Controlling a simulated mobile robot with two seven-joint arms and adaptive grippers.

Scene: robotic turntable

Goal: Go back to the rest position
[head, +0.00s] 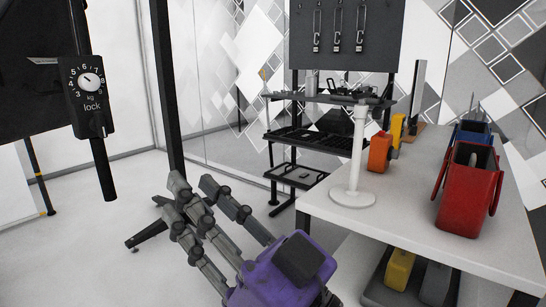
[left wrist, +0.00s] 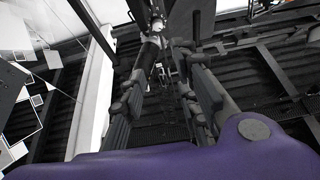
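My left gripper (head: 188,192) shows in the head view at the lower middle. It has a purple body and grey jointed fingers that point up and to the left. The fingers are spread and extended, with nothing held between them. The left wrist view also shows the fingers apart, with the purple body along the bottom and dark ribbed structure behind them. The gripper is to the left of the white table (head: 440,215) and looks clear of it. My right gripper is in neither view.
A red bin (head: 468,190), a blue bin (head: 472,132), an orange item (head: 379,152) and a white stand (head: 355,160) are on the table. A black shelf rack (head: 310,140) stands behind. A dial marked kg (head: 90,82) hangs at left. Open floor (head: 80,240) lies left.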

